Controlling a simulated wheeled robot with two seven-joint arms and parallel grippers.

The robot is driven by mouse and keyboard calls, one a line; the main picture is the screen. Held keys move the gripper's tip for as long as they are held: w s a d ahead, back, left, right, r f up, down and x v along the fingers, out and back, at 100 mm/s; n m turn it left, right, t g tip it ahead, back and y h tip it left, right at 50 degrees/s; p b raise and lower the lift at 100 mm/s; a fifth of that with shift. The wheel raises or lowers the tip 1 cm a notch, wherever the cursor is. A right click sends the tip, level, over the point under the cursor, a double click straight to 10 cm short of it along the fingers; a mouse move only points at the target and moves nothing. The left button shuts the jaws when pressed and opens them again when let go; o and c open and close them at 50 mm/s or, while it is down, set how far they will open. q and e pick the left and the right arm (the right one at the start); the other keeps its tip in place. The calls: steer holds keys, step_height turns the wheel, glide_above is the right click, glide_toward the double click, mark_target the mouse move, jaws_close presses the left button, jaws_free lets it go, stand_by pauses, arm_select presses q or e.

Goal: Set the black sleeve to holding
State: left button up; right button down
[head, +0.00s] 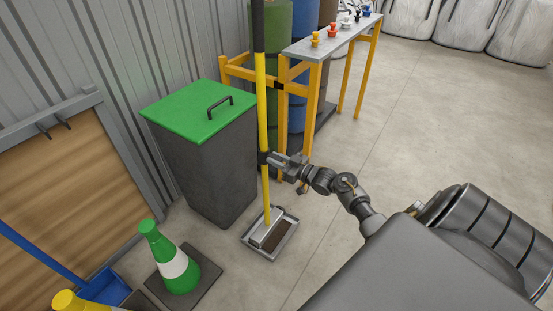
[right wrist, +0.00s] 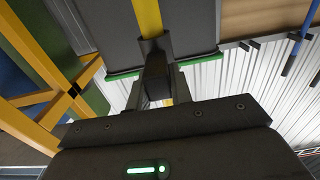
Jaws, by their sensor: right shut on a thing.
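The black sleeve (head: 263,158) sits around a yellow pole (head: 262,105), low on its length; the pole stands nearly upright and has a black upper part. My right gripper (head: 277,160) reaches the sleeve from the right and is shut on it. In the right wrist view the sleeve (right wrist: 154,46) wraps the pole, and its dark block is between the fingers of the right gripper (right wrist: 157,88). The fingers hide part of the block. The pole's foot stands at a grey metal pan (head: 283,241) with dark brown matter in it. My left gripper is not in view.
A dark bin with a green lid (head: 190,112) stands left of the pole. A green cone (head: 172,257) is at lower left, near a blue-handled tool (head: 40,250). A yellow-legged rack (head: 311,110) with gas cylinders is behind.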

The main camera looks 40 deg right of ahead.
steer(key=shift+s+f, duration=0.1)
steer(key=shift+f, duration=0.3)
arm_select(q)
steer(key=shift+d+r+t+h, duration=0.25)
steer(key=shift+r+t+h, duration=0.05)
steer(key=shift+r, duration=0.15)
arm_select(e)
steer(key=shift+f, duration=0.1)
steer(key=c, duration=1.7)
jaws_free()
steer(key=o, duration=0.5)
steer(key=shift+f, duration=0.2)
steer(key=shift+c, duration=0.2)
steer(key=shift+r, duration=0.25)
steer(key=shift+s, duration=0.1)
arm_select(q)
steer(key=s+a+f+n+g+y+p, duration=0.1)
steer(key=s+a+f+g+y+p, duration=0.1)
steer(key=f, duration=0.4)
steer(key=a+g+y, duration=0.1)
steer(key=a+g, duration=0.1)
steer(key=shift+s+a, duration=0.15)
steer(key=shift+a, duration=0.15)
arm_select(e)
steer(key=v, duration=1)
steer(key=shift+s, duration=0.25)
